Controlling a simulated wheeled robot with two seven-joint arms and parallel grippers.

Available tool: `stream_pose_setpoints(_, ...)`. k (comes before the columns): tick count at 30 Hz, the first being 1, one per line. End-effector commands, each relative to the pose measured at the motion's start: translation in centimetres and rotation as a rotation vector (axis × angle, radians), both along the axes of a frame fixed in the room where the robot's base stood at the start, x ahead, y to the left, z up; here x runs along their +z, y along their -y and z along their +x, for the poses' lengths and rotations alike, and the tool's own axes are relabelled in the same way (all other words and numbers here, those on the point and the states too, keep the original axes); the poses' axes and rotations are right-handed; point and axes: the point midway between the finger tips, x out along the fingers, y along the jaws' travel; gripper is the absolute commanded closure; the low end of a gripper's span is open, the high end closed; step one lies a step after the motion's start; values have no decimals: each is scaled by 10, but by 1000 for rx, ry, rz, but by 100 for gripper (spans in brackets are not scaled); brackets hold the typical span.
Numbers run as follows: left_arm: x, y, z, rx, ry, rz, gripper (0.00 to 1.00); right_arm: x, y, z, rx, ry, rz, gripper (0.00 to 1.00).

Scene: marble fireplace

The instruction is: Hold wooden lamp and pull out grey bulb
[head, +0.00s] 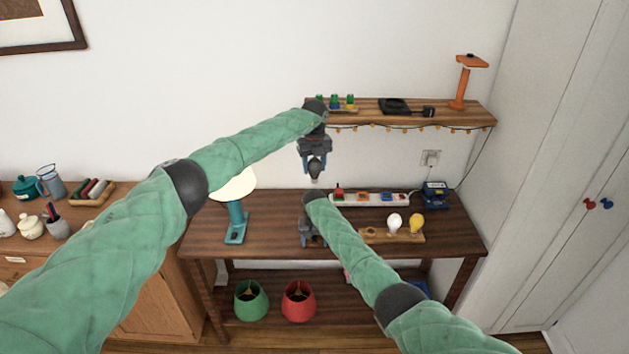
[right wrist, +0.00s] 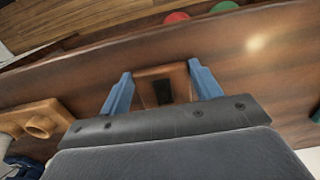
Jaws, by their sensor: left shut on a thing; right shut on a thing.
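My left gripper (head: 314,168) points down over the desk, shut on the dark grey bulb (head: 315,172). A pale tip shows below the bulb, above my right wrist. My right gripper (head: 312,240) is low over the desk, shut on the wooden lamp. In the right wrist view the lamp's brown base (right wrist: 179,81), with a dark switch patch, shows between the blue fingers (right wrist: 163,88). My right wrist hides most of the lamp in the head view. I cannot tell whether bulb and lamp still touch.
A wooden holder (head: 377,238) with a white bulb (head: 394,222), a yellow bulb (head: 416,222) and an empty hole stands right of my right gripper. Behind it lies a power strip (head: 370,199). A teal lamp (head: 236,222) stands left. A shelf (head: 450,113) hangs above.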

Motion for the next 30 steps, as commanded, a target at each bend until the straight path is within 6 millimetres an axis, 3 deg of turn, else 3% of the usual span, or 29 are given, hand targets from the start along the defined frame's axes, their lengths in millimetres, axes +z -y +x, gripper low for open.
stream_pose_setpoints(1,14,0,1,-1,2,1,76,0,0,0,0,0,0,76)
stream_pose_setpoints(6,48,0,0,0,1,0,76,0,0,0,0,0,0,76)
stream_pose_setpoints(12,73,0,0,0,0,0,76,0,0,0,0,0,-1,76)
stream_pose_setpoints(25,82,0,0,1,-1,0,76,0,0,0,0,0,0,76)
stream_pose_setpoints(26,82,0,0,1,-1,0,76,0,0,0,0,0,0,33)
stream_pose_setpoints(29,81,0,0,1,-1,0,76,0,0,0,0,0,0,13)
stream_pose_setpoints(30,81,0,0,1,-1,0,76,0,0,0,0,0,0,11)
